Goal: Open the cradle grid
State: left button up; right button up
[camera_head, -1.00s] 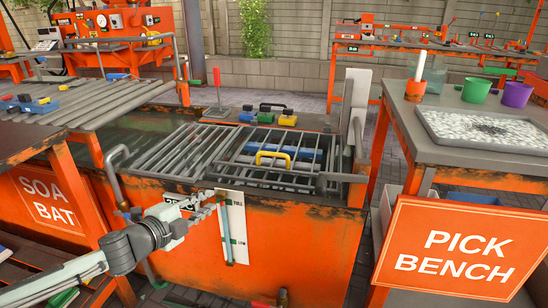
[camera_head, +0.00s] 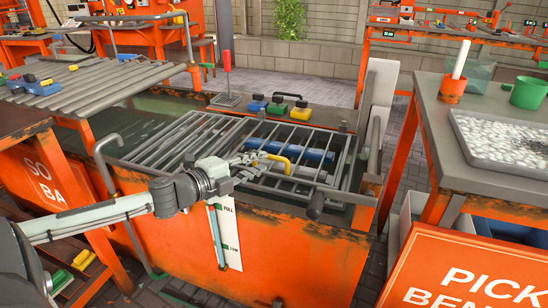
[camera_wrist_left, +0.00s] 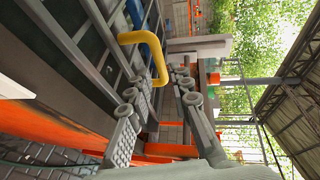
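The cradle grid (camera_head: 190,140) is a rack of grey bars lying flat across the top of the orange tank. Its yellow handle (camera_head: 284,162) stands on the right part, near the front edge. My left gripper (camera_head: 262,158) is just left of the handle, with its fingers pointing toward it. In the left wrist view, the two fingers (camera_wrist_left: 166,77) are apart, and one end of the yellow handle (camera_wrist_left: 148,42) shows by the gap between the tips. I cannot tell whether they touch it. Blue cylinders (camera_head: 305,152) show beneath the bars. My right gripper is out of view.
Blue, green and yellow blocks (camera_head: 279,105) stand on the tank's back ledge. A grey upright plate (camera_head: 377,95) rises at the tank's right end. The pick bench, with a tray of white pebbles (camera_head: 475,163), stands at right. A slatted rack (camera_head: 105,82) is at left.

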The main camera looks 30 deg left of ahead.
aim_at(270, 158)
pick_arm(q)
jog(key=x, duration=0.3)
jog(key=shift+w, duration=0.25)
jog(key=shift+x, duration=1.1)
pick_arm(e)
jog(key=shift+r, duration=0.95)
pick_arm(q)
grip_shut()
